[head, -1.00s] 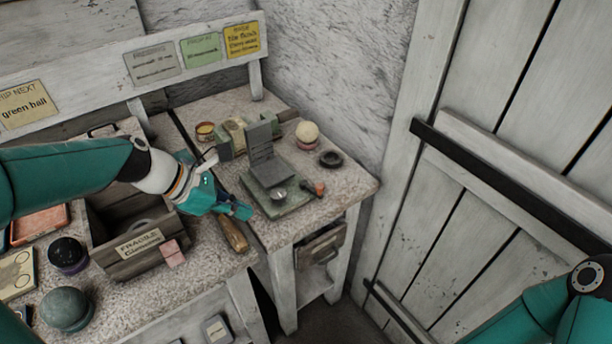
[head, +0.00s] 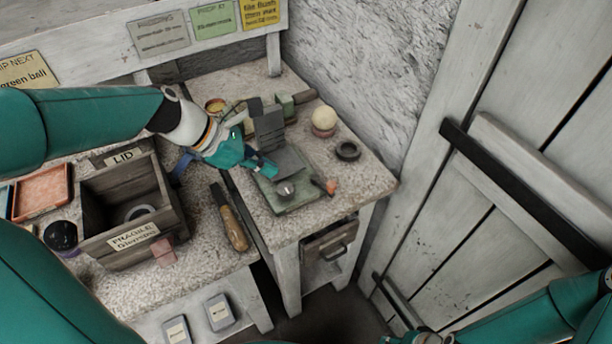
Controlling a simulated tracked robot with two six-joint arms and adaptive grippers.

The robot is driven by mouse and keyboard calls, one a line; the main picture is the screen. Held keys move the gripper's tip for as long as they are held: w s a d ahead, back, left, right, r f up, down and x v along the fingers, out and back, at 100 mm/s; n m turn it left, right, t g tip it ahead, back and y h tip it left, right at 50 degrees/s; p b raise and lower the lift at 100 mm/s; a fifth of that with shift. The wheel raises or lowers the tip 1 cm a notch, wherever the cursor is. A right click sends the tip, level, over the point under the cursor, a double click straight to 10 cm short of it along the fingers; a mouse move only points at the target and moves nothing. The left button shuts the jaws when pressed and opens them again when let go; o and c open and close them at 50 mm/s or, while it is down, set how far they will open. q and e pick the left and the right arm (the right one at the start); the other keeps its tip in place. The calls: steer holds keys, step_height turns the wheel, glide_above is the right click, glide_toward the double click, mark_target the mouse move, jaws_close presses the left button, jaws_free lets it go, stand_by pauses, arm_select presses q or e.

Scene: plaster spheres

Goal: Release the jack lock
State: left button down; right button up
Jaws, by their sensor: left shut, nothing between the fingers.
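The jack is a green base plate (head: 292,196) with a grey stepped platform and upright plate (head: 270,132) on it, standing on the right bench. A round metal knob (head: 285,189) sits at its front, and a small lever with an orange-red tip (head: 331,186) sticks out at its right. I cannot tell which part is the lock. My left gripper (head: 266,171) is shut and empty at the jack's left side, over the base edge; I cannot tell if it touches. My right gripper is only partly visible at the bottom edge, its fingers unclear.
A wooden crate (head: 162,222) labelled fragile stands left, with a wooden-handled tool (head: 233,228) beside it. Behind and right of the jack are a cream ball (head: 323,118) on a stand and a dark ring (head: 347,151). A gap separates the two benches.

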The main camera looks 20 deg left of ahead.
arm_select(q)
steer(key=b, duration=0.1)
glide_toward(329, 191)
step_height(329, 191, down, 3)
steer(key=shift+s+a+f, duration=0.1)
steer(key=shift+a+f, duration=0.05)
steer(key=shift+f, duration=0.1)
steer(key=shift+w+d+p, duration=0.35)
steer(key=shift+w+d, duration=0.4)
steer(key=shift+d, duration=0.2)
steer(key=shift+w+d+f, duration=0.2)
steer(key=shift+w+d, duration=0.25)
steer(key=shift+d, duration=0.15)
